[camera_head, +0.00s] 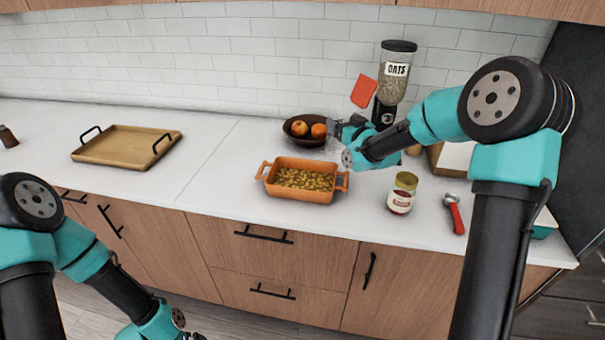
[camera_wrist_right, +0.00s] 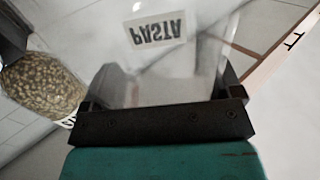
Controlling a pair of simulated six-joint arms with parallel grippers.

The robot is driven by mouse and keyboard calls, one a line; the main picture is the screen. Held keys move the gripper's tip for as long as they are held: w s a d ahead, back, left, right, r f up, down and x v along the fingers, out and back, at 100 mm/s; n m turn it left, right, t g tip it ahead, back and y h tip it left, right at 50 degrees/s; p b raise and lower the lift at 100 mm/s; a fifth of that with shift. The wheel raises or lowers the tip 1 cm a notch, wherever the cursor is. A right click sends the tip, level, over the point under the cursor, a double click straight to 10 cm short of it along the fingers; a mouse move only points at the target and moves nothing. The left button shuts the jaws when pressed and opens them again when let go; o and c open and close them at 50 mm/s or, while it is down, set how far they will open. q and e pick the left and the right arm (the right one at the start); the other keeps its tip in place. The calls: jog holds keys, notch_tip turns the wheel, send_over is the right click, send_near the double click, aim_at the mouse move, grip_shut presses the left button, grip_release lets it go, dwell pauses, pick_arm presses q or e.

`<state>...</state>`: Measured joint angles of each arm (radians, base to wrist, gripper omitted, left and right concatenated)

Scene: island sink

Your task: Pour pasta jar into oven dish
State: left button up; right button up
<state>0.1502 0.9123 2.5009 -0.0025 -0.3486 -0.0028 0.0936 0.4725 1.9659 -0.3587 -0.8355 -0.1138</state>
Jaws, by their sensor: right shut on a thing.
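The orange oven dish (camera_head: 267,185) sits on the white counter in the middle of the head view, with its handles at left and right. Yellow pasta pieces (camera_head: 303,179) cover its bottom. My right gripper (camera_head: 338,132) is above and behind the dish's right end, near the fruit bowl. In the wrist view it is shut on the clear pasta jar (camera_wrist_right: 155,60), whose PASTA label appears upside down.
A bowl of oranges (camera_head: 293,138) stands behind the dish. An oats dispenser (camera_head: 394,82) is at the back right. A wooden tray (camera_head: 122,150) is on the left, with clear counter before the dish.

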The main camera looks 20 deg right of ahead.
jog(key=shift+r, duration=0.2)
jog(key=shift+r, duration=2.4)
jog(key=shift+a, duration=0.1)
jog(key=s+a+f+h, duration=0.1)
jog(key=s+a, duration=0.4)
jog(key=a, duration=0.4)
jog(key=s+a+f+m+h, duration=0.1)
jog(key=s+a+f, duration=0.1)
jog(key=s+a, duration=0.3)
jog(key=s+a+f+m+h, duration=0.1)
jog(key=s+a, duration=0.4)
jog(key=a, duration=0.8)
jog(key=shift+s+f, duration=0.25)
jog(key=shift+f, duration=0.5)
jog(key=shift+d, duration=0.1)
